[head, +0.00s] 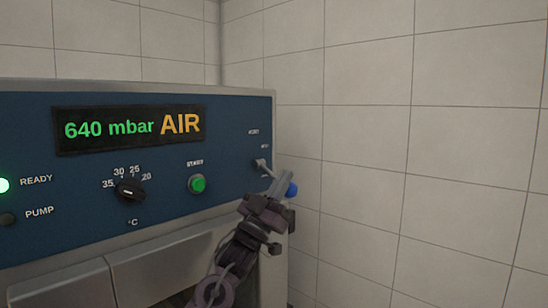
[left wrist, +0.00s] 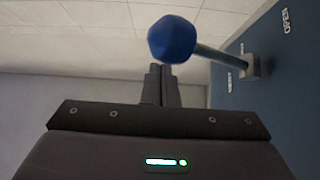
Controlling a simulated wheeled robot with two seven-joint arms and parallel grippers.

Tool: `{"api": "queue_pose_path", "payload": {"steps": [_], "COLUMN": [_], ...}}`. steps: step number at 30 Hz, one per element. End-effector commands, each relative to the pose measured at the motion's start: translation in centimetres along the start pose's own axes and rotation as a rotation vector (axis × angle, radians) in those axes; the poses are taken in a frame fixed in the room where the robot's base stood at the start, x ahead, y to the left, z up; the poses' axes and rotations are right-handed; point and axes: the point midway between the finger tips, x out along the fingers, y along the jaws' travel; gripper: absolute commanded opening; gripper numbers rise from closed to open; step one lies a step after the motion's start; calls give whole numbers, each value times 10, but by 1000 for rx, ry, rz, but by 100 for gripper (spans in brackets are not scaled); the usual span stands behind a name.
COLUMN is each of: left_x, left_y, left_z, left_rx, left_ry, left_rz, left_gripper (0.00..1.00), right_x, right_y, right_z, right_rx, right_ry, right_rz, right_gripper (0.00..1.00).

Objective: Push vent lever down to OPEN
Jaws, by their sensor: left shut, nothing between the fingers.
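The vent lever is a thin metal rod with a blue ball at its end (head: 291,189), sticking out from a small mount at the right end of the blue panel. In the left wrist view the blue ball (left wrist: 172,40) is large and close, and the rod runs right to its mount beside the word OPEN. My left gripper (head: 284,178) is shut and empty, its fingertips at the lever's ball end. In the left wrist view the fingers (left wrist: 161,84) appear just below the ball; I cannot tell whether they touch it. My right gripper is not in view.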

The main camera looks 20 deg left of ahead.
Motion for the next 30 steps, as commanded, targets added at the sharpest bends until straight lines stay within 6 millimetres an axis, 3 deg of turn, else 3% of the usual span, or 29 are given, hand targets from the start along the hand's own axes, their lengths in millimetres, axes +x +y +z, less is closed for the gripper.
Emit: {"api": "queue_pose_path", "payload": {"steps": [9,30], "left_x": [-12,-15], "left_y": [-4,-5], "left_z": [11,14], "left_rx": [39,38], "left_ry": [2,0], "left_rz": [40,38], "left_gripper": [0,0], "right_x": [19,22], "right_y": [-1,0], "right_z": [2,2], "right_rx": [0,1], "right_ry": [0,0], "right_rz": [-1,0], "right_gripper": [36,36]}}
